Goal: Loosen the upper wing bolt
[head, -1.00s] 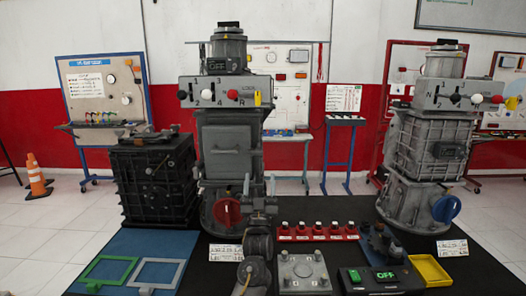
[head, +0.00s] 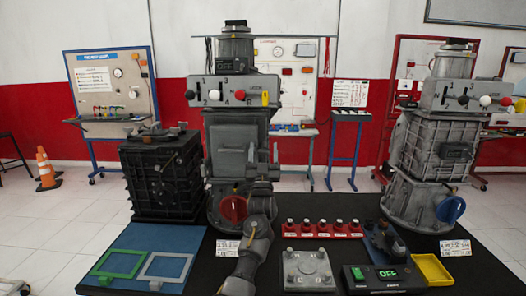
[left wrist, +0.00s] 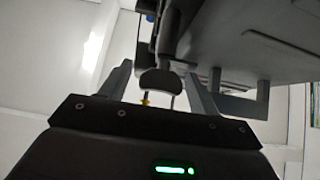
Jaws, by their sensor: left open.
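My left gripper (head: 263,157) is raised in front of the right side of the middle grey gearbox trainer (head: 222,155), below its lever housing (head: 232,91). Its fingers are apart and nothing is held between them. In the left wrist view, the open fingers (left wrist: 158,95) frame a small dark grey piece with a broad rounded head (left wrist: 160,82). It may be the upper wing bolt, but I cannot tell for sure. It looks apart from both fingers. No wing bolt is clear in the head view. My right gripper is out of view.
A black gearbox (head: 162,175) stands close on the left, another grey trainer (head: 430,150) on the right. On the dark table lie green (head: 120,264) and grey frames, a red rack (head: 319,229), a grey plate (head: 309,269) and a yellow tray (head: 433,268).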

